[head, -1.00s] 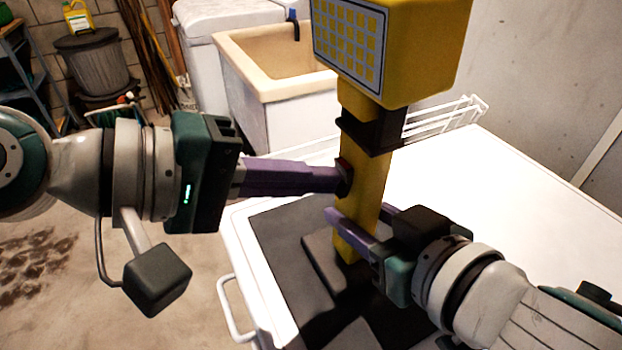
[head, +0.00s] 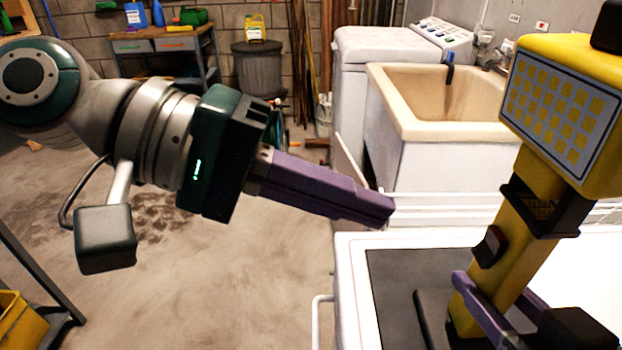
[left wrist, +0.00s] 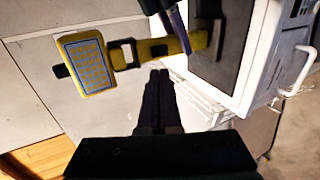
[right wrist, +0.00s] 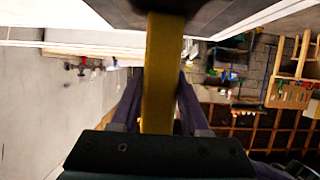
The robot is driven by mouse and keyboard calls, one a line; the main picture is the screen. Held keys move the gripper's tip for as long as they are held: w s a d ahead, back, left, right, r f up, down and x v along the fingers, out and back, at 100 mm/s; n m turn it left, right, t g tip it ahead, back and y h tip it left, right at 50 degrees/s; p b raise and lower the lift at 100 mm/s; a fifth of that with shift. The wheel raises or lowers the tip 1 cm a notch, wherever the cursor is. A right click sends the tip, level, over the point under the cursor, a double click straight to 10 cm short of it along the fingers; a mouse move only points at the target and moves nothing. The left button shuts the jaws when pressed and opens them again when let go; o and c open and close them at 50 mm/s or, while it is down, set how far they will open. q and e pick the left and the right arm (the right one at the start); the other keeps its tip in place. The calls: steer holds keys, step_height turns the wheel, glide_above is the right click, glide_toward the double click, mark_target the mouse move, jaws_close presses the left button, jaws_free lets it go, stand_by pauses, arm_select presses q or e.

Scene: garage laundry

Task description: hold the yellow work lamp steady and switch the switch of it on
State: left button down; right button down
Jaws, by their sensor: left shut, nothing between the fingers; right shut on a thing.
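The yellow work lamp (head: 515,225) stands at the right of the head view, its panel of yellow squares facing left. Its dark switch (head: 490,247) sits on the post's left side; whether it is on or off I cannot tell. The lamp also shows in the left wrist view (left wrist: 87,65). My right gripper (head: 490,292) is shut on the lower post, a finger on each side, as the right wrist view also shows (right wrist: 160,85). My left gripper (head: 388,212) is shut and empty, left of the switch and apart from it. The left wrist view shows its fingers together (left wrist: 160,75).
The lamp's dark base (head: 433,315) rests on a dark mat (head: 395,280) on a white top (head: 350,260). A beige sink (head: 425,125) and a white washer (head: 375,60) stand behind. Open floor (head: 260,290) lies to the left, with a workbench (head: 160,42) farther back.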

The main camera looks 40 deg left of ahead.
mark_target(479, 257)
arm_select(q)
steer(key=shift+v, duration=1.85)
steer(key=shift+s+a+f, duration=0.1)
steer(key=shift+f, duration=0.5)
steer(key=x, duration=1.3)
steer(key=shift+w+d+f, duration=0.2)
steer(key=shift+w+d, duration=0.1)
steer(key=shift+d, duration=0.15)
